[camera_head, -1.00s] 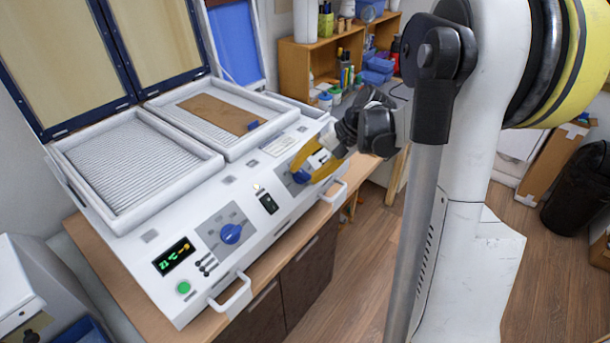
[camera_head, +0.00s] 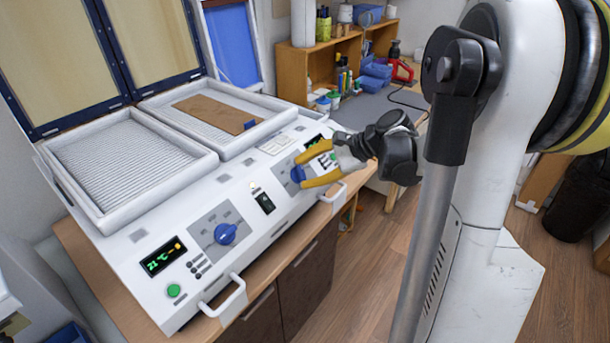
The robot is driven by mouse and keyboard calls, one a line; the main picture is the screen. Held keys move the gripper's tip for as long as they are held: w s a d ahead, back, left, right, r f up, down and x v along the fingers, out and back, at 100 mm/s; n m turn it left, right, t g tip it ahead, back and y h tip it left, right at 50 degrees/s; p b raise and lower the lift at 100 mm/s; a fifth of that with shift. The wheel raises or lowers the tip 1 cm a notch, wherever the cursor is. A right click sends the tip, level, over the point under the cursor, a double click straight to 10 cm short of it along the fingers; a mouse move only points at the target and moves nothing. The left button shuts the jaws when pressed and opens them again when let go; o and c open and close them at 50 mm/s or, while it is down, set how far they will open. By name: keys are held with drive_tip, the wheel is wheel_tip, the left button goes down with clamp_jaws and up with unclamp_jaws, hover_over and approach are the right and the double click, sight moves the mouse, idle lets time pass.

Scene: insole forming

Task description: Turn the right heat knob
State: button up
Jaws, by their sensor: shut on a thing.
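The right heat knob (camera_head: 297,174) is blue and sits on the right part of the white machine's sloped front panel. My gripper (camera_head: 304,172) has yellow fingers, one above and one below this knob, and is shut on it. Part of the knob is hidden between the fingers. The left heat knob (camera_head: 225,233) is also blue and stands clear on its own grey dial plate. The white forming machine (camera_head: 115,258) rests on a wooden bench.
A lit green display (camera_head: 163,257) and a green button (camera_head: 174,290) are on the panel's left. White handles (camera_head: 224,297) stick out along the front. A brown sheet (camera_head: 216,113) lies in the right tray. Wooden shelves (camera_head: 293,75) stand behind. The floor in front is clear.

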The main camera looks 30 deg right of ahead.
drive_tip(key=shift+s+f+m+t+b, duration=0.1)
drive_tip(key=shift+m+t+b, duration=0.45)
drive_tip(key=shift+m, duration=1.45)
drive_tip(key=o, duration=1.2)
drive_tip(key=v, duration=1.2)
drive_tip(key=shift+s+a, duration=0.1)
drive_tip(key=shift+a, duration=0.05)
